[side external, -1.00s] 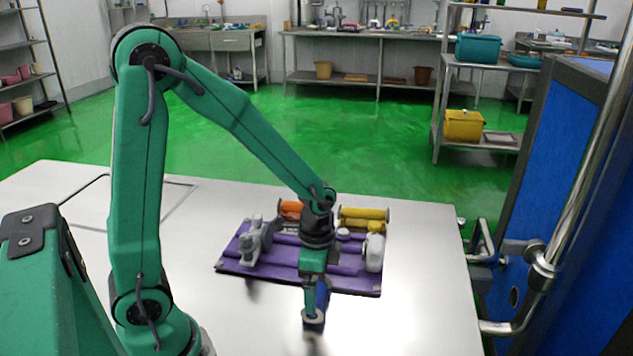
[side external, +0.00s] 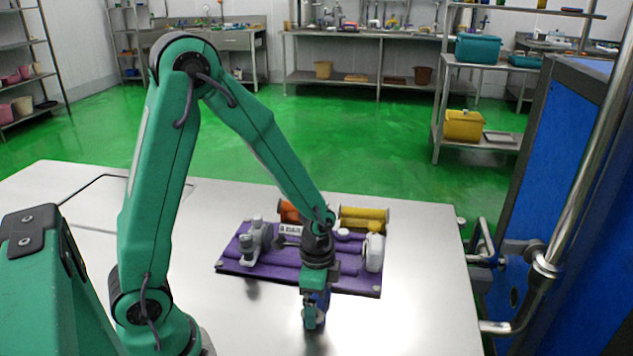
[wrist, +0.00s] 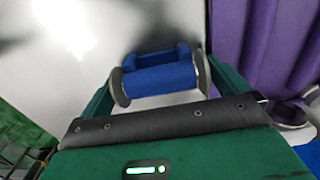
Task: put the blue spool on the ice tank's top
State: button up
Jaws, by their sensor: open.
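The blue spool (wrist: 160,80) with grey end discs lies on the bare metal table in the wrist view. In that view it sits between the two green fingers of my gripper (wrist: 162,72), which are open. In the side view my gripper (side external: 312,316) is low over the table in front of the purple board, and the blue spool (side external: 324,300) is mostly hidden behind it. I cannot tell which part is the ice tank; a small white label with dark marks (side external: 290,230) stands by an orange cylinder (side external: 288,211), too small to read.
A blue panel with metal pipes (side external: 560,200) stands at the right.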

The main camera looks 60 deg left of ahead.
jog(key=c, duration=1.2)
jog(key=shift+r, duration=0.15)
jog(key=shift+r, duration=1.05)
jog(key=shift+w+r, duration=0.1)
jog(key=shift+r, duration=0.85)
jog(key=s+d+r, duration=0.6)
jog(key=d, duration=0.3)
jog(key=shift+s+d+r, duration=0.3)
jog(key=shift+d+r, duration=0.05)
jog(key=shift+d, duration=0.05)
